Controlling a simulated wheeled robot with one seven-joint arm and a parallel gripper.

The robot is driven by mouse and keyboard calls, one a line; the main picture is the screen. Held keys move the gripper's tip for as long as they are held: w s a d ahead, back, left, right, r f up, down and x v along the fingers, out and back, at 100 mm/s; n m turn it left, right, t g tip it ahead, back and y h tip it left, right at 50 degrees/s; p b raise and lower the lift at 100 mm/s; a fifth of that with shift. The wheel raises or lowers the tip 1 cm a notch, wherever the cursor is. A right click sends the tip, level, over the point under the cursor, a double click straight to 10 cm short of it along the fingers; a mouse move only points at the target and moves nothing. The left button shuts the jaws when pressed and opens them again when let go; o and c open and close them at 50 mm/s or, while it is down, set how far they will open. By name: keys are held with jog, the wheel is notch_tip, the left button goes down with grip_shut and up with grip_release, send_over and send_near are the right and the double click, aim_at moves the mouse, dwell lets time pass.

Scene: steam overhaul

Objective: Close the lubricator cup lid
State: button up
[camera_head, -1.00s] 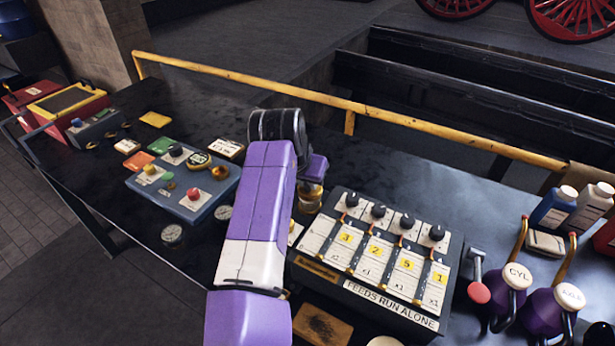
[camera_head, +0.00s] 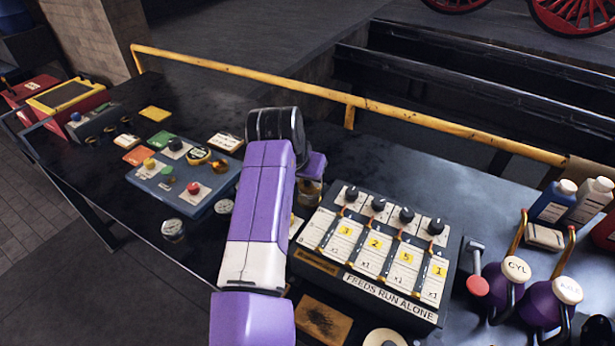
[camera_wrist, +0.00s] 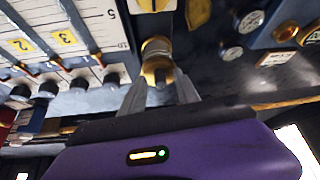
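A small glass and brass cup (camera_head: 310,192), which looks like the lubricator cup, stands on the bench left of the feed box, partly hidden by my arm and gripper. In the wrist view the brass cup (camera_wrist: 157,66) shows just beyond and between my fingertips. My gripper (camera_wrist: 158,92) is open, one finger on each side of the cup's near end; I cannot tell whether they touch it. Nothing is clearly held. The position of the lid cannot be made out. In the head view my fingers are hidden behind the purple gripper body.
The feed box (camera_head: 375,250) with several black knobs stands right of the cup. A blue button panel (camera_head: 185,180) lies to the left. Purple oil cans (camera_head: 545,303) and bottles (camera_head: 555,203) crowd the right end. A yellow rail (camera_head: 350,100) runs along the back.

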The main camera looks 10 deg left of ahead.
jog(key=shift+r, duration=0.1)
jog(key=b+v, duration=0.1)
jog(key=v, duration=0.6)
jog(key=shift+s+r+b, duration=0.25)
jog(key=shift+b, duration=0.05)
jog(key=shift+w+a, duration=0.1)
